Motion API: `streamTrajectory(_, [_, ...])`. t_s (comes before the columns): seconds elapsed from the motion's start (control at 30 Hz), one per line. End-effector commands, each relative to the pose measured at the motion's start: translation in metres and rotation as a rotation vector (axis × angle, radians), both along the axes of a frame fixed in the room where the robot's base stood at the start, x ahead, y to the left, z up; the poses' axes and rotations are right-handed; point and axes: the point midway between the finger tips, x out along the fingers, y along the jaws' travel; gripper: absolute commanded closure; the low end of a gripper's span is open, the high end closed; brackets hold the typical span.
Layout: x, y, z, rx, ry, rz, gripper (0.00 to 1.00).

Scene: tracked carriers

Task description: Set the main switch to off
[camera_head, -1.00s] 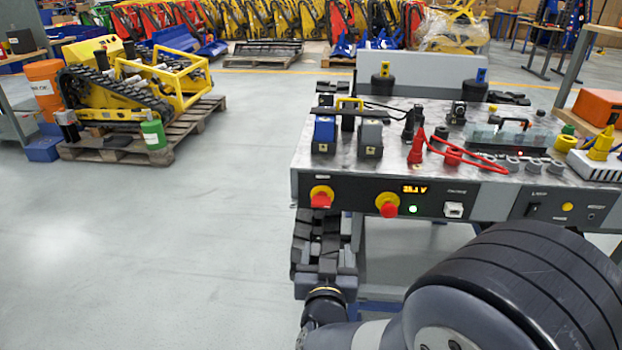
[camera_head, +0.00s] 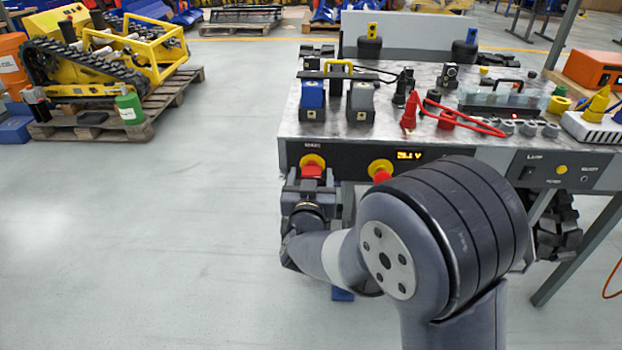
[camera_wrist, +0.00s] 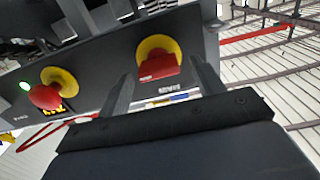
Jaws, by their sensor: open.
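The main switch (camera_head: 313,165) is a red handle on a round yellow plate, at the left end of the dark front panel (camera_head: 345,156). In the wrist view the switch (camera_wrist: 158,58) shows its red handle lying roughly crosswise. My gripper (camera_head: 311,184) is at the panel, just in front of and below the switch in the head view. Its two fingers are open, one on each side of the red handle in the wrist view. I cannot tell whether they touch it. The label by the switch is too small to read surely.
A red mushroom button (camera_wrist: 44,96) on a yellow plate sits beside the switch, near a lit green lamp (camera_wrist: 25,87). A lit voltage display (camera_head: 409,155) is on the panel. The bench top (camera_head: 385,125) carries several devices and red cables.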

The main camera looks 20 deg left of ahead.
Motion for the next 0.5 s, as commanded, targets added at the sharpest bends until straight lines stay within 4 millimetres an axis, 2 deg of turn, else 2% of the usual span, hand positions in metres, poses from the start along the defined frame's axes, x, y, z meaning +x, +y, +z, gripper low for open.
streamTrajectory(0.3, [0.0030,0.0007,-0.0003,0.000,0.001,0.001,0.36])
streamTrajectory(0.5, [0.0028,0.0007,-0.0003,0.000,0.001,0.000,0.52])
